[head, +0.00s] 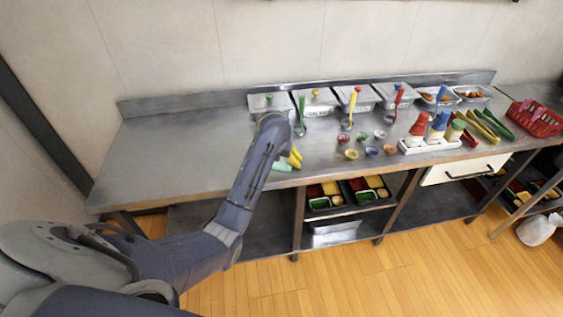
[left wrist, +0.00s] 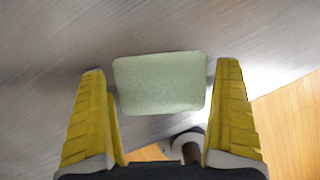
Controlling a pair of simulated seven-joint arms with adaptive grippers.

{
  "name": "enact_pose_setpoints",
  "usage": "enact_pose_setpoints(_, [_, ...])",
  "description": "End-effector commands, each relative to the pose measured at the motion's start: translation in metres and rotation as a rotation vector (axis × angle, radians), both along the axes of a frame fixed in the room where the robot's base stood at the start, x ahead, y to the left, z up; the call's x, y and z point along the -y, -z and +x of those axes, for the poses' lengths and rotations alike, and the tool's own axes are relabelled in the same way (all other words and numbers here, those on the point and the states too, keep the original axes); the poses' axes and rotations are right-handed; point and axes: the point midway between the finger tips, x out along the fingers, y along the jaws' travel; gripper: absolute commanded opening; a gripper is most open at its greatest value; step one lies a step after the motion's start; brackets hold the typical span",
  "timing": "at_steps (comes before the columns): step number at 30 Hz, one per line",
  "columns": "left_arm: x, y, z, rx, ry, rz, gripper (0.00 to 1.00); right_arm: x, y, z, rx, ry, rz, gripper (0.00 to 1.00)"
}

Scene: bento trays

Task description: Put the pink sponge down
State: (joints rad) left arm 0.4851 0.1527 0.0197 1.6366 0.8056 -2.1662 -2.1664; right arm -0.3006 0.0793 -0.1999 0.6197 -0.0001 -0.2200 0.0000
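No pink sponge shows in either view. A pale green sponge (left wrist: 160,84) lies flat on the metal counter near its front edge. It also shows in the head view (head: 281,166), partly covered by my gripper. My left gripper (left wrist: 164,72) has its yellow fingers spread, one on each side of the green sponge, with a small gap on both sides. In the head view my left gripper (head: 293,158) is low over the counter's front edge. My right gripper is not in view.
Metal containers (head: 314,100) with utensils line the counter's back. Small bowls (head: 351,154), a white bottle holder (head: 431,147) and a red basket (head: 536,120) stand to the right. The counter's left part (head: 170,155) is bare. Shelves below hold food trays (head: 338,209).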

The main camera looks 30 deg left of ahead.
Motion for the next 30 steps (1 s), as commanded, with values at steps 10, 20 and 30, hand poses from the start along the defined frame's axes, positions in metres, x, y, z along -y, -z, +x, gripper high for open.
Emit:
enact_pose_setpoints(10, [0.001, 0.0, 0.0, 0.0, 0.0, 0.0, 0.74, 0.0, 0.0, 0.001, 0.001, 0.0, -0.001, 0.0])
enact_pose_setpoints(20, [0.001, -0.001, 0.0, 0.0, 0.0, -0.001, 0.71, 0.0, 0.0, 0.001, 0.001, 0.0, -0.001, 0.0])
enact_pose_setpoints(30, [0.001, -0.03, 0.001, 0.004, 0.001, -0.001, 0.71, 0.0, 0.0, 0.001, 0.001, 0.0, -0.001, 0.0])
